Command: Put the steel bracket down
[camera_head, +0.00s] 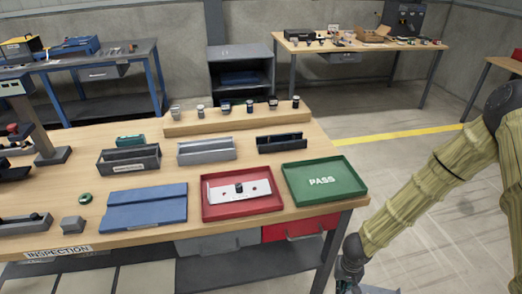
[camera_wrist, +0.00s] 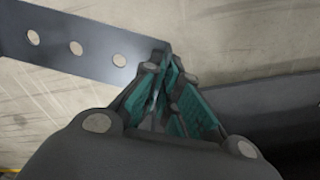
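The steel bracket (camera_wrist: 80,45) is a flat dark-grey strip with several round holes, in the upper left of the wrist view. One end of it lies between the teal pads of my gripper (camera_wrist: 165,85). The fingers are closed on that end, and the pads hide it. In the head view my gripper (camera_head: 352,280) is low at the bottom edge, off the table's front right corner and below the tabletop. Its fingertips are mostly cut off there. A grey sliver beside it may be the bracket.
The inspection table (camera_head: 270,218) holds a green PASS tray (camera_head: 290,193), a red tray (camera_head: 212,216) with a pale holed plate (camera_head: 222,190), a blue block (camera_head: 145,205) and grey bins. Concrete floor lies right of the table. A dark bar (camera_wrist: 275,110) crosses the wrist view's right side.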

